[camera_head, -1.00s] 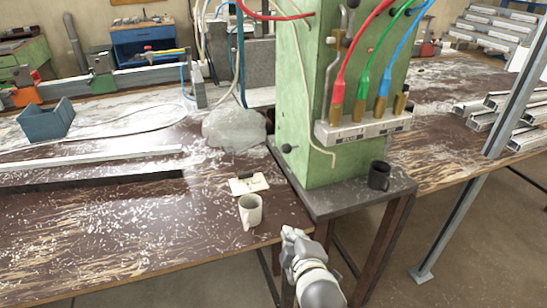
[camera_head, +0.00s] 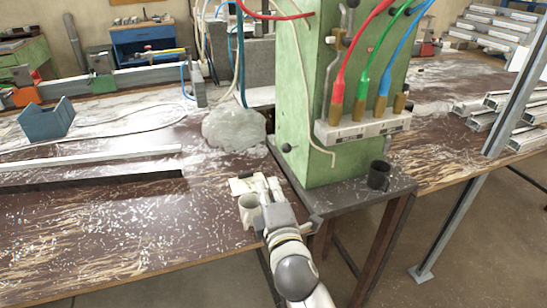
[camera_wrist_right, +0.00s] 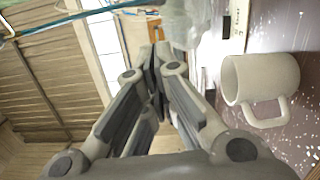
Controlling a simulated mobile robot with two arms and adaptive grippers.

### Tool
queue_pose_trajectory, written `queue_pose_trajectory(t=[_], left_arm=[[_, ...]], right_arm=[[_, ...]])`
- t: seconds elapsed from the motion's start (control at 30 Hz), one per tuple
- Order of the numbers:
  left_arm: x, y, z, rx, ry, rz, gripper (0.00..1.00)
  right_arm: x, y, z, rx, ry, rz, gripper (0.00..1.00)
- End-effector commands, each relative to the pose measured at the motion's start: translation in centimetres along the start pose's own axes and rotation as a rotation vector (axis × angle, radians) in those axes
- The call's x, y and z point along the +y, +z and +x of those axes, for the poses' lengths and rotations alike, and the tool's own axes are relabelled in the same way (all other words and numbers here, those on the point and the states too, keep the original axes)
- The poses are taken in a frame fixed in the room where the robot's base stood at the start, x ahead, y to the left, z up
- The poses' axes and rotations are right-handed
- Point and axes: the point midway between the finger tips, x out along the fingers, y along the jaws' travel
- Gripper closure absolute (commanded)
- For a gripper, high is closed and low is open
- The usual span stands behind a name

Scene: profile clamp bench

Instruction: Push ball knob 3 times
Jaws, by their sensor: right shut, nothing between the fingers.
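A small black ball knob (camera_head: 286,147) sticks out low on the side of the green machine column (camera_head: 312,110). My right gripper (camera_head: 264,180) is shut and empty, over the bench beside the white mug, below and left of the knob in the head view. The knob is apart from the fingertips. In the right wrist view the gripper's closed fingers (camera_wrist_right: 157,65) point away from the camera; I cannot make out the knob there. My left gripper is not in view.
The white mug (camera_head: 247,207) stands close beside my right gripper and also shows in the wrist view (camera_wrist_right: 262,82). A black mug (camera_head: 379,175) stands on the column's base. A grey lump (camera_head: 233,129) lies left of the column.

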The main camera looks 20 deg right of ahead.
Motion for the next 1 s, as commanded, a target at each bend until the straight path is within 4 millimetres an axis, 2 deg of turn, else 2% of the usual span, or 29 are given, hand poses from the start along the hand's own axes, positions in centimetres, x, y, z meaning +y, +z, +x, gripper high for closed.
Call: queue_pose_trajectory(t=[0.17,0.27,0.7,0.8,1.0], left_arm=[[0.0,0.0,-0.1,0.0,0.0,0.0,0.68],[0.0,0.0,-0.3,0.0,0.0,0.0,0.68],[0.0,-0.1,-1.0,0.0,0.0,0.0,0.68],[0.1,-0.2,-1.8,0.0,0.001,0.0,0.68],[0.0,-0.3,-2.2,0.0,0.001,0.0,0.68]], right_arm=[[0.0,0.0,0.7,0.0,0.0,0.001,1.0],[0.1,0.0,2.1,-0.001,0.0,0.001,1.0],[0.1,0.0,10.4,-0.001,-0.001,0.002,1.0],[0.1,2.0,10.5,-0.002,-0.003,-0.002,1.0],[0.0,3.6,10.9,0.0,-0.001,0.001,1.0]])
